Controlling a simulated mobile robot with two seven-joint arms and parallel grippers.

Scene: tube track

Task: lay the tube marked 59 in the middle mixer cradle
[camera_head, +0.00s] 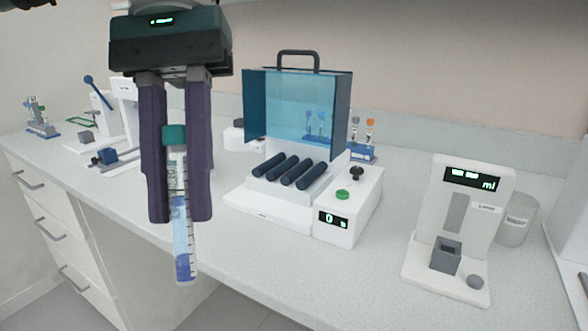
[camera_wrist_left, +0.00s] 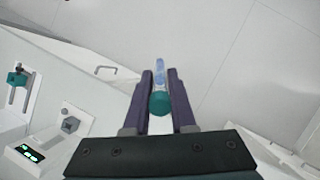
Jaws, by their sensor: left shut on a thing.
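My left gripper (camera_head: 178,210) is shut on a clear tube (camera_head: 181,225) with a teal cap and blue liquid low inside. The tube hangs upright, cap up, in front of the bench edge. In the left wrist view the tube (camera_wrist_left: 159,80) shows between the fingers, its teal cap nearest. No number can be read on it. The mixer (camera_head: 335,205) stands on the bench to the right of the gripper. Its dark rollers (camera_head: 285,170) form the cradles, and no tube shows on them. Its blue see-through lid (camera_head: 300,105) is raised. My right gripper is not in view.
A white dispenser (camera_head: 465,215) with a lit display and a grey pot (camera_head: 516,220) stand right of the mixer. A blue rack (camera_head: 362,152) with tubes is behind it. Other devices stand at the left. Bench in front of the mixer is clear.

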